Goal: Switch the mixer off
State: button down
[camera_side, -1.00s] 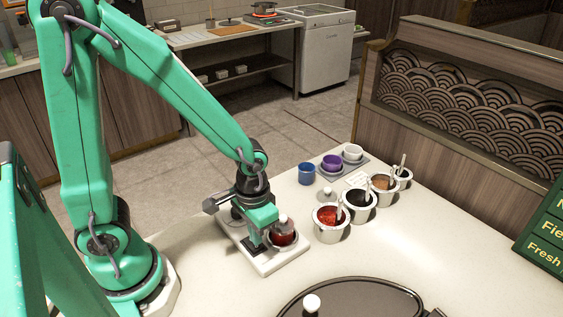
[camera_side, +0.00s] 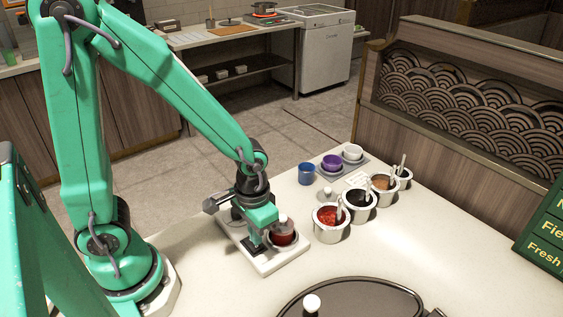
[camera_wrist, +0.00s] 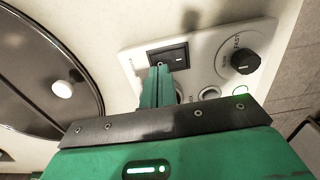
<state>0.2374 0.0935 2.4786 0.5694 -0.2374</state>
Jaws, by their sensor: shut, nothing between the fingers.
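A small green glow (camera_wrist: 240,106) shows beside my gripper body. My gripper (camera_wrist: 160,67) is shut and empty, its tips at the near edge of the switch. I cannot tell whether they touch it.
Several white sauce pots, including one with red sauce (camera_side: 327,230), stand in a row right of the mixer. A blue cup (camera_side: 306,174) and a grey tray (camera_side: 337,172) with cups are behind. A round dark lid (camera_side: 370,297) with a white knob lies in front.

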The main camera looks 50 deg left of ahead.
jog(key=shift+f, duration=0.9)
dwell(1.4)
jog(key=shift+r, duration=3.55)
jog(key=shift+r, duration=0.1)
jog(key=s+a+r+t, duration=0.2)
jog(key=a+r, duration=0.1)
jog(key=r, duration=0.4)
jog(key=s+a+r+t, duration=0.1)
jog(key=a+r+t, duration=0.2)
jog(key=r, duration=0.4)
jog(key=shift+s+a+t, duration=0.15)
jog(key=shift+s+t, duration=0.15)
jog(key=shift+s, duration=0.05)
